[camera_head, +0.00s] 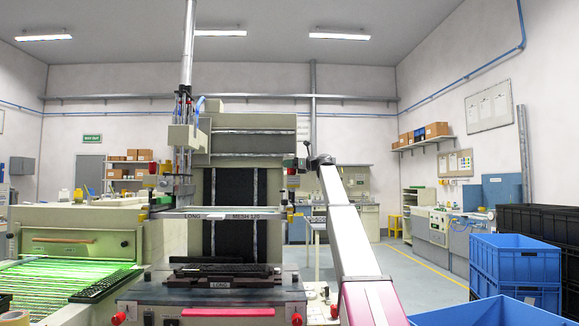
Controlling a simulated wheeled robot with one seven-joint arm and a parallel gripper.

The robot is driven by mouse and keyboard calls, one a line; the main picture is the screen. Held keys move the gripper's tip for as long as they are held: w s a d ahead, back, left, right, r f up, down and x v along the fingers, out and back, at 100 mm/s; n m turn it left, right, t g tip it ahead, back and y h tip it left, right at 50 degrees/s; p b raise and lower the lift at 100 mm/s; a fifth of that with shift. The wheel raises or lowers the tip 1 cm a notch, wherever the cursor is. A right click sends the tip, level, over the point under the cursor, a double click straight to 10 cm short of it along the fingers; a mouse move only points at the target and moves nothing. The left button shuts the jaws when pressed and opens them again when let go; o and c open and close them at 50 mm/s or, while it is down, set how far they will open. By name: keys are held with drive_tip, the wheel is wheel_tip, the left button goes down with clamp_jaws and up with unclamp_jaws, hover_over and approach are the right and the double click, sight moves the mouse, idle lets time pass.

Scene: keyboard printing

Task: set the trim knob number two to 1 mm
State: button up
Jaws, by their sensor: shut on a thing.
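The printing machine (245,140) stands in the middle with its print head and a frame marked "LONG MESH 120". My arm reaches up from the bottom right to the right side of the head. My gripper (300,163) is small and dark there, shut on what looks like a trim knob at the machine's side. The fingers hide most of that knob, and I cannot read its number or scale. A small red part (292,171) shows just below my gripper. The millimetre setting is too small to read.
A keyboard (225,269) lies on the machine's lower bed, above a red-handled front panel (228,312). A green-lit conveyor (60,283) stands at left. Blue crates (515,262) and black crates (550,225) stand at right. Open floor (410,265) lies between my arm and the crates.

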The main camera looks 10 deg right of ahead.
drive_tip(key=n+g+y, duration=0.1)
drive_tip(key=n+g, duration=0.1)
drive_tip(key=g, duration=0.1)
drive_tip(key=n+g+y, duration=0.1)
drive_tip(key=n+g, duration=0.1)
drive_tip(key=g, duration=0.2)
drive_tip(key=shift+s+r+n, duration=0.1)
drive_tip(key=shift+s+n, duration=0.05)
drive_tip(key=shift+n, duration=0.15)
drive_tip(key=shift+s+n+g+h, duration=0.15)
drive_tip(key=shift+s+n+g, duration=0.1)
drive_tip(key=shift+n+g, duration=0.95)
drive_tip(key=shift+s+n+g+h, duration=0.2)
drive_tip(key=shift+n+g, duration=0.5)
drive_tip(key=shift+g, duration=1)
drive_tip(key=o, duration=0.9)
drive_tip(key=shift+o, duration=0.2)
